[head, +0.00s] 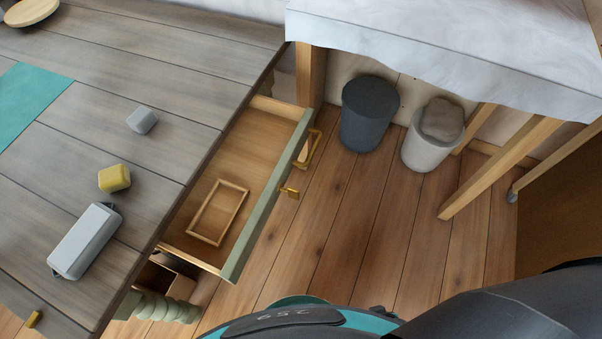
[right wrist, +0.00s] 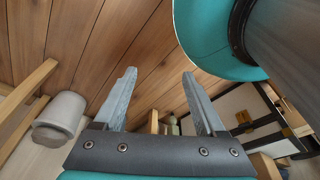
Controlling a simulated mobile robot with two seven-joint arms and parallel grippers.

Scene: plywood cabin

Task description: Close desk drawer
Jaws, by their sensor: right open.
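The desk drawer (head: 268,205) is pulled out from the right side of the grey plank desk (head: 170,50). It has a green-edged front with a brass handle (head: 289,193), and a small wooden frame-like tray (head: 217,212) lies inside it. My right gripper (right wrist: 160,82) shows in the right wrist view with its two fingers apart and nothing between them. The wooden floor lies beyond the fingers. My right gripper's fingers are not seen in the head view, and my left gripper is in neither view.
A grey box (head: 86,241), a yellow block (head: 115,178) and a small grey block (head: 143,120) are on the desk. A dark bin (head: 368,112) and a pale bin (head: 432,135) stand beyond the drawer. The floor right of the drawer is clear.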

